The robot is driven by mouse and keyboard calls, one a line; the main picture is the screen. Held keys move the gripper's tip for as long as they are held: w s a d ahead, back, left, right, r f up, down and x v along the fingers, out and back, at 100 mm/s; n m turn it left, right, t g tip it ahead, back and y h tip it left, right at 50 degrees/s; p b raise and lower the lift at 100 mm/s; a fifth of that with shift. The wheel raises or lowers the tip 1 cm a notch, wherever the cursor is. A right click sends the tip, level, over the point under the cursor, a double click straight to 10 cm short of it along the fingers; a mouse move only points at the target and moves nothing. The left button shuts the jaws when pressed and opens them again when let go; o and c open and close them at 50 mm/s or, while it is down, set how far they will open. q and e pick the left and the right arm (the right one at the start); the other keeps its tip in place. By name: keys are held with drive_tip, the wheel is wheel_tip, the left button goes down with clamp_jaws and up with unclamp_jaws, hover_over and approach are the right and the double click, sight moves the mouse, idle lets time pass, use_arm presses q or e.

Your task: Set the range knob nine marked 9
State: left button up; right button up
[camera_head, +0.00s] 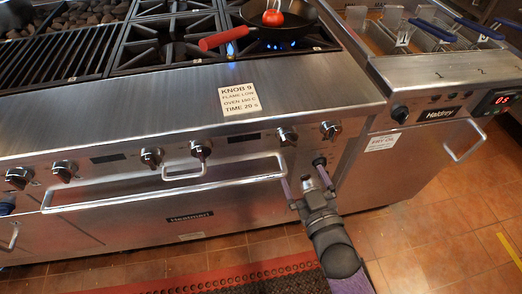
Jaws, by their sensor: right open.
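A row of dark and silver knobs runs along the steel range front, among them one knob (287,135) and another knob (330,129) at the right end. A lower knob (320,162) sits beside the oven door's right end. No 9 is legible on any knob, so I cannot tell which one is marked 9. A card (239,98) on the range top reads "KNOB 9, FLAME LOW", with smaller oven and time lines. My right gripper (305,181) is open and empty, its purple fingers apart in front of the range's right end, close to the lower knob.
The oven door handle (165,183) juts out left of my right gripper. A pan (306,20) with a red item sits over a blue flame, its red handle (221,37) pointing left. A fryer (425,110) stands at the right. The tiled floor in front is open.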

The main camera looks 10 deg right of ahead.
sight(292, 144)
drive_tip(key=w+b, duration=0.1)
drive_tip(key=w, duration=0.2)
drive_tip(key=w+b, duration=0.1)
drive_tip(key=w, duration=0.2)
drive_tip(key=w+b, duration=0.1)
drive_tip(key=w, duration=0.2)
drive_tip(key=shift+w+a+r, duration=0.15)
drive_tip(key=shift+a+r, duration=0.05)
drive_tip(key=shift+a, duration=0.05)
drive_tip(key=shift+w+r, duration=0.1)
drive_tip(key=shift+w, duration=0.25)
use_arm(q)
drive_tip(key=f, duration=0.1)
drive_tip(key=d+f, duration=0.1)
drive_tip(key=f, duration=0.1)
drive_tip(key=shift+d+f, duration=0.15)
